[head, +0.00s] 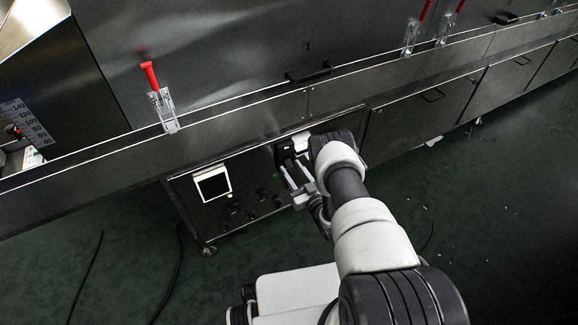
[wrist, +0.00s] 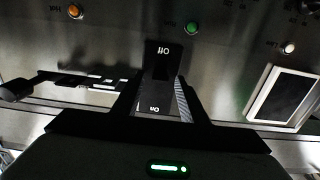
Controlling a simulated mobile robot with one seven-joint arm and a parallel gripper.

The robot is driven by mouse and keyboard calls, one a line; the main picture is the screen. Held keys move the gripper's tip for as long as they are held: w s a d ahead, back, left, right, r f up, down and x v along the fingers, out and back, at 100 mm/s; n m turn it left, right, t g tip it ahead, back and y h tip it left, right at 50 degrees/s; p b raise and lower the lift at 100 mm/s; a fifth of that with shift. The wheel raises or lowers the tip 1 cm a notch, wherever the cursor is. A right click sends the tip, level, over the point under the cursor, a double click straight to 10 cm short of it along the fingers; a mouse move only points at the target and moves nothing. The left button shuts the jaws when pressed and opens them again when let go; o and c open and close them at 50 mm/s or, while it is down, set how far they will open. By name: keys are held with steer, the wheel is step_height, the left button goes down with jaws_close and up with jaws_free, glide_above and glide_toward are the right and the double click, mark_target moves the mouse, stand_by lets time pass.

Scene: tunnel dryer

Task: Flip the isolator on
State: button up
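The isolator (wrist: 163,62) is a dark block on the metal control panel, in the upper middle of the wrist view. Its labels "Off" and "On" read upside down, "Off" higher in the picture and "On" lower, near my gripper. I cannot tell which way it is set. My gripper (wrist: 158,100) reaches toward it with fingers apart, one on each side of the lower part; contact is unclear. In the head view my gripper (head: 297,176) is at the control cabinet front, and the isolator cannot be made out there.
An orange button (wrist: 75,11), a green button (wrist: 193,28) and a white button (wrist: 288,47) sit around the isolator. A screen (head: 212,184) is left of my gripper. A dark handle (wrist: 15,90) juts out at the wrist view's left. Cables (head: 87,275) lie on the floor.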

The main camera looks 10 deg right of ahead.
mark_target(287, 160)
jaws_close()
steer(key=shift+r+g+p, duration=0.6)
steer(key=shift+r+p, duration=0.1)
steer(key=shift+p, duration=0.5)
steer(key=r+g+h+p, duration=0.1)
steer(key=g+p, duration=0.1)
steer(key=p, duration=0.1)
steer(key=shift+r, duration=0.2)
steer(key=r+g+p, duration=0.1)
steer(key=g, duration=0.1)
steer(key=g+h+p, duration=0.1)
steer(key=g+p, duration=0.1)
steer(key=shift+w+r, duration=0.35)
steer(key=shift+r, duration=0.05)
steer(key=shift+w+a+r+g+h+b, duration=0.1)
steer(key=shift+w+r+g+h, duration=0.15)
steer(key=shift+g, duration=0.45)
steer(key=shift+w+a+r+g+h+b, duration=0.15)
steer(key=shift+g+h, duration=0.2)
steer(key=shift+g, duration=0.35)
steer(key=shift+w+d+r+g+h+b, duration=0.1)
steer(key=shift+r+g+h, duration=0.15)
steer(key=shift+g, duration=0.45)
steer(key=shift+a, duration=0.1)
